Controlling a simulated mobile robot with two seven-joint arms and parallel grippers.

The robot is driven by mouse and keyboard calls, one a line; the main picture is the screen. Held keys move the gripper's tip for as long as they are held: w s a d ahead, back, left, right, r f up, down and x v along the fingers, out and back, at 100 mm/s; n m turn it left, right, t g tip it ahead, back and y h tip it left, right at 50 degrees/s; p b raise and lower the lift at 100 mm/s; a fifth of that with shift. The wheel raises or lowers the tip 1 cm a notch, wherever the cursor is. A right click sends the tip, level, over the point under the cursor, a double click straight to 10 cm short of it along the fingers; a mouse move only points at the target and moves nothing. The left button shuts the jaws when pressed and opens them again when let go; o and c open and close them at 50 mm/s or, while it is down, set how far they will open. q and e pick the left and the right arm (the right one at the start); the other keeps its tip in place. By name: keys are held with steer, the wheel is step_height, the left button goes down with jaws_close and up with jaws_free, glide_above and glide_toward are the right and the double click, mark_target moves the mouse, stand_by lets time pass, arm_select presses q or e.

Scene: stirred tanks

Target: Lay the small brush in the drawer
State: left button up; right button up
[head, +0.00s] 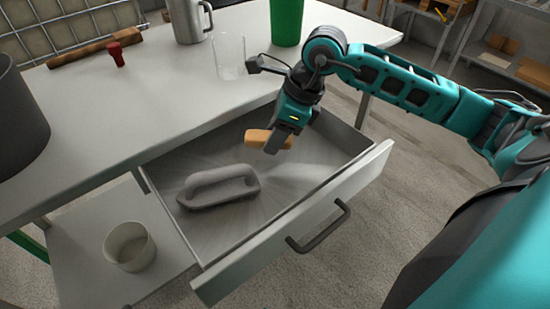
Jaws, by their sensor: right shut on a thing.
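My right gripper (281,140) is shut on the small brush (258,136). Only a tan, wood-coloured part of the brush shows, sticking out to the left of the fingers; I see no bristles. The gripper points down over the open drawer (225,262), above its back right part. I cannot tell how far the brush is above the drawer floor. A grey block with a loop handle (219,187) lies in the left part of the drawer. My left gripper is not in view.
The white table (170,105) carries a clear glass (230,58), a green cup (287,22), a metal mug (187,20), a red stopper-like piece (116,55) and a dark pot (18,118). The drawer's right part is clear.

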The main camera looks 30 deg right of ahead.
mark_target(276, 169)
steer(key=shift+f+b, duration=0.45)
steer(key=shift+f, duration=2.65)
steer(key=shift+f, duration=0.25)
steer(key=o, duration=1.1)
steer(key=shift+r, duration=0.1)
steer(key=shift+c, duration=0.2)
steer(key=shift+d+r, duration=0.1)
steer(key=shift+r, duration=0.4)
steer(key=p+v, duration=0.1)
steer(key=v, duration=1)
steer(key=shift+r+p, duration=0.15)
steer(key=shift+p, duration=0.25)
